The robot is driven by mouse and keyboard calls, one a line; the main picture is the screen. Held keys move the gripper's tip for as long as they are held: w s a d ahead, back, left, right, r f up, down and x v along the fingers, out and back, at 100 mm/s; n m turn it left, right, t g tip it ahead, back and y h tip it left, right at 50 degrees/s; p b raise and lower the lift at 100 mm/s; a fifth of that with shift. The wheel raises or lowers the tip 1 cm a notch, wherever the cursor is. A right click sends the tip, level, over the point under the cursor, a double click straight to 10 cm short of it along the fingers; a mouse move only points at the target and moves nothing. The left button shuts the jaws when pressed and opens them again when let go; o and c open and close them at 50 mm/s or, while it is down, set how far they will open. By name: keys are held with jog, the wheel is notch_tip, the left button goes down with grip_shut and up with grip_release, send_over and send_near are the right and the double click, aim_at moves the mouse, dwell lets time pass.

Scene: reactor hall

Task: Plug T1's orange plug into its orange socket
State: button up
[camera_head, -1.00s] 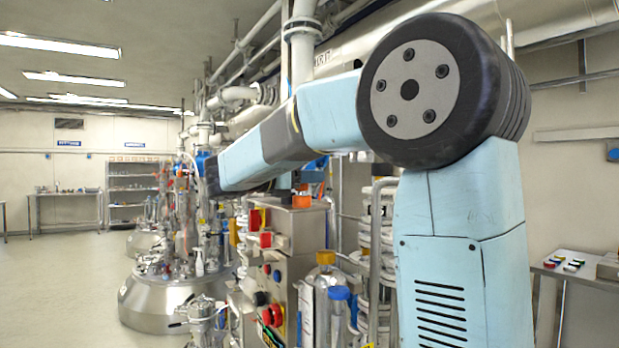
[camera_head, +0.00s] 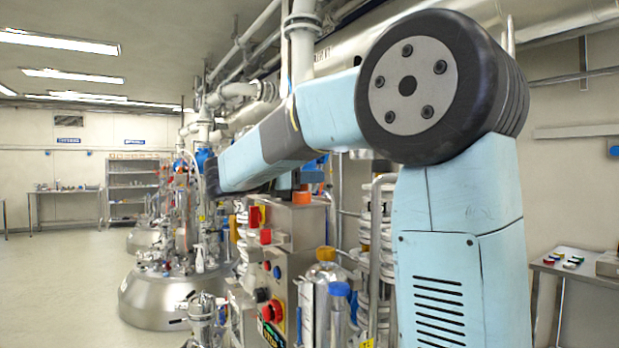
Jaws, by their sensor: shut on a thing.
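My arm's light-blue link (camera_head: 300,125) reaches from the large dark joint at right away to the left, over a control cabinet. My gripper cannot be made out; the far part of the arm is hidden behind this link. A small orange block (camera_head: 301,197) shows on top of the cabinet (camera_head: 303,222), just below the arm. I cannot tell whether it is the orange plug or the orange socket. No label T1 is readable.
The cabinet front carries a red knob (camera_head: 271,311) and small buttons. A gas bottle with a blue cap (camera_head: 339,290) and coiled pipes stand to its right. A steel vessel (camera_head: 150,300) is at left. A side table (camera_head: 590,270) holds small coloured pieces. Floor at far left is clear.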

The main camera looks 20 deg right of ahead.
jog(key=o, duration=1.1)
jog(key=shift+o, duration=0.2)
jog(key=v, duration=1.3)
jog(key=shift+a, duration=0.4)
jog(key=shift+s, duration=0.2)
